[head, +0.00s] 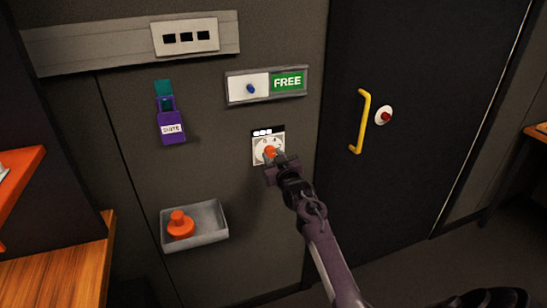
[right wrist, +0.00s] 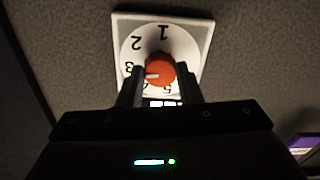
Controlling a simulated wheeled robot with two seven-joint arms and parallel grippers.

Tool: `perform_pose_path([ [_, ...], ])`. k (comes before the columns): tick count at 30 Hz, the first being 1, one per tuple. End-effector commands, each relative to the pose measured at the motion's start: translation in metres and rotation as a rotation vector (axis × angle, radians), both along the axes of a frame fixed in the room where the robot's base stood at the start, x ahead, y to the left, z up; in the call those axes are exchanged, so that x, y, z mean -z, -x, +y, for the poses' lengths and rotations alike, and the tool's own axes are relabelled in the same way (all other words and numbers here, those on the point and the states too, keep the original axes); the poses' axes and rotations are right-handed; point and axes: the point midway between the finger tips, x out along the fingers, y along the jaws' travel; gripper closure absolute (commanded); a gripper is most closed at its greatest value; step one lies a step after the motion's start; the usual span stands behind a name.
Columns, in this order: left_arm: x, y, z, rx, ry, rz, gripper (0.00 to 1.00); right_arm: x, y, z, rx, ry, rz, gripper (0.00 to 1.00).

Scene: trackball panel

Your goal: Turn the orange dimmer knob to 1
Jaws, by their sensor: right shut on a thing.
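The orange dimmer knob (head: 270,151) sits on a white square dial plate (head: 258,142) on the wall panel. In the right wrist view the knob (right wrist: 160,68) is at the centre of a round numbered dial (right wrist: 187,45). The 1 is at the top, with 2 and 3 down the left side. A white mark on the knob points left, near or just below the 3. My right gripper (head: 275,160) is shut on the knob, with one finger on each side. The fingers hide part of the dial's lower edge. My left gripper is not in view.
Above the dial is a panel with a blue knob (head: 250,88) and a green FREE sign (head: 288,82). A purple holder (head: 170,125) hangs left, above a grey tray (head: 213,215) with an orange object (head: 180,226). A dark door with a yellow handle (head: 361,122) is right.

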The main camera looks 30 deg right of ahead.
Motion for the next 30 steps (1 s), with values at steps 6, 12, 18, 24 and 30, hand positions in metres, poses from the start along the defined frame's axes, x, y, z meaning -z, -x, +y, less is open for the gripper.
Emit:
perform_pose_path([
  [6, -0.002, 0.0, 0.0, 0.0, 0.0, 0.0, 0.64, 0.0, 0.0, 0.0, -0.001, -0.051, -0.011, 0.91],
  [12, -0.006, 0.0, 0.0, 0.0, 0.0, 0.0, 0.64, 0.0, 0.0, 0.0, 0.0, -0.171, -0.038, 0.91],
  [18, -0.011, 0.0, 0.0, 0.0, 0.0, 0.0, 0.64, 0.0, 0.0, 0.001, 0.0, -0.345, -0.081, 0.91],
  [24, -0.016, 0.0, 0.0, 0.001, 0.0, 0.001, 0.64, 0.0, 0.0, 0.001, 0.0, -0.531, -0.126, 0.91],
  [30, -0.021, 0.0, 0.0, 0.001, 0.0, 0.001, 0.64, 0.0, 0.0, 0.001, 0.0, -0.716, -0.17, 0.91],
])
